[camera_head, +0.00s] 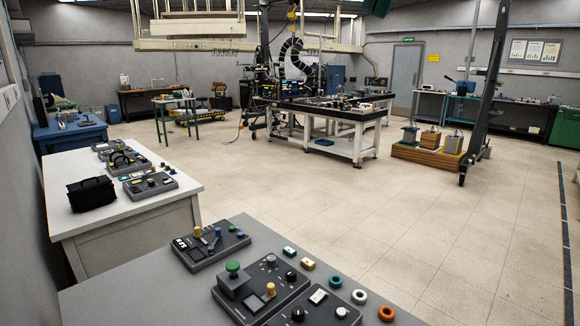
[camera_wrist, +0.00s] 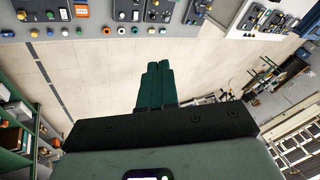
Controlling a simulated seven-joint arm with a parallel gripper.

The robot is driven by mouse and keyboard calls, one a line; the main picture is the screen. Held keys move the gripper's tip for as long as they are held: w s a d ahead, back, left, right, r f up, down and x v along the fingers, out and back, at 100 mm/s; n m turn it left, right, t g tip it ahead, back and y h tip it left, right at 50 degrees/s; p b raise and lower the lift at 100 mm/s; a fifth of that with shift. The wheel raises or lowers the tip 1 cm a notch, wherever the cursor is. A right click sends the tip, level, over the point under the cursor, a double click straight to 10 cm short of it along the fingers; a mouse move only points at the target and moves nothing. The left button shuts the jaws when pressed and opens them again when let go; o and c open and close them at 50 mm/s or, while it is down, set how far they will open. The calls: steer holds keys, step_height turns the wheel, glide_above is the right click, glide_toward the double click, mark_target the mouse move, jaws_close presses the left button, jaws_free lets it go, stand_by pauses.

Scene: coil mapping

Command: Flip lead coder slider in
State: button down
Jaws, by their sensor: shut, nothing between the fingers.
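No panel is clearly readable as the lead coder. Which part is the coder's slider I cannot tell. My gripper (camera_wrist: 159,64) shows in the wrist view with its two green fingers side by side, shut and empty. It is over the floor, apart from the panels, which lie along the top edge there.
The near grey table (camera_head: 130,292) also bears small coloured blocks and rings, such as an orange ring (camera_head: 386,313). A white table (camera_head: 150,201) at left holds a black bag (camera_head: 91,194) and more panels. Open tiled floor (camera_head: 400,215) lies to the right.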

steer(key=w+m+t+y, duration=0.1)
steer(key=w+m+y, duration=0.7)
steer(key=w+m, duration=1.35)
steer(key=f, duration=2)
steer(key=f+n, duration=0.1)
steer(key=f, duration=1.9)
steer(key=w+f+n, duration=0.1)
steer(key=f, duration=1.9)
steer(key=shift+d+f, duration=0.15)
steer(key=shift+d, duration=0.1)
steer(key=shift+w+a, duration=0.1)
steer(key=x, duration=1)
steer(key=shift+w+a, duration=0.1)
steer(key=shift+a, duration=0.05)
steer(key=shift+w+a, duration=0.3)
steer(key=shift+a, duration=0.2)
steer(key=shift+w+a, duration=0.3)
steer(key=shift+a, duration=0.2)
steer(key=shift+w+a, duration=0.3)
steer(key=shift+a, duration=0.2)
